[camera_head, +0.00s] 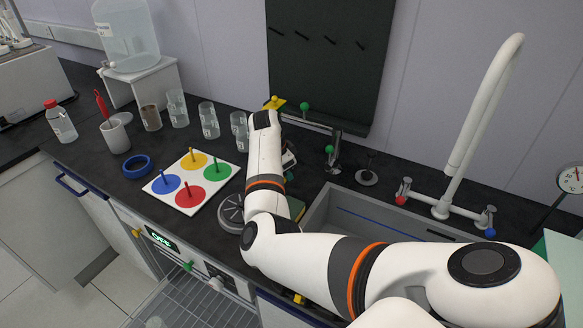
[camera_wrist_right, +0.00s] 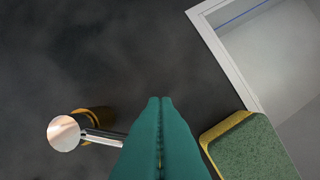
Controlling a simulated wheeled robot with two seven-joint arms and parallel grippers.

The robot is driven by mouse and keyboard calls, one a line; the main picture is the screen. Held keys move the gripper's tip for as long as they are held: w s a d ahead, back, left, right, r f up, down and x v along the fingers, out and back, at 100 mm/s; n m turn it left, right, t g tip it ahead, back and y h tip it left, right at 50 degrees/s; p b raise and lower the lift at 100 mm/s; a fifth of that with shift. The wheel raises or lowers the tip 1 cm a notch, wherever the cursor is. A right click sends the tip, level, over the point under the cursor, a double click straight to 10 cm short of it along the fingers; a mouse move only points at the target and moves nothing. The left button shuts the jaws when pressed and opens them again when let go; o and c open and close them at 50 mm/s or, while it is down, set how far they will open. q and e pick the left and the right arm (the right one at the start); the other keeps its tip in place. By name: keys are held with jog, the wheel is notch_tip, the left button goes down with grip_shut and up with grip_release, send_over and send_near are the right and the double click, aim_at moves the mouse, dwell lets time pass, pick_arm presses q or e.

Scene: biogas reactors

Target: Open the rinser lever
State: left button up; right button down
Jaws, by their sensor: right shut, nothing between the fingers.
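The round grey rinser (camera_head: 230,211) sits on the dark counter, left of my right arm and partly hidden by it. In the right wrist view a short metal lever with a round shiny end (camera_wrist_right: 65,132) and a yellow ring stands at lower left. It looks like the rinser lever, but I cannot be sure. My right gripper (camera_wrist_right: 160,100) has its teal fingers together and empty, just right of this lever and apart from its round end. In the head view the right gripper (camera_head: 289,175) is mostly hidden behind its arm. My left gripper is out of view.
A green and yellow sponge (camera_wrist_right: 252,148) lies right of the fingers, beside the sink (camera_wrist_right: 228,50). A white tap (camera_head: 455,150) stands behind the sink. A board with coloured discs (camera_head: 165,201) is left of the rinser; several beakers (camera_head: 208,120) stand behind.

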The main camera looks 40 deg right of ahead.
jog(key=shift+w+a+r+m, duration=0.1)
jog(key=shift+a+m, duration=0.2)
jog(key=shift+a, duration=0.1)
jog(key=shift+w+a+p, duration=0.15)
jog(key=shift+a+p, duration=0.25)
jog(key=shift+a, duration=0.2)
jog(key=shift+w+a+p, duration=0.3)
jog(key=shift+a, duration=0.25)
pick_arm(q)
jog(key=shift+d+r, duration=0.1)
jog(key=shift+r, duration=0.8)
pick_arm(e)
jog(key=shift+w+a, duration=0.45)
jog(key=shift+a, duration=0.15)
jog(key=shift+w, duration=0.1)
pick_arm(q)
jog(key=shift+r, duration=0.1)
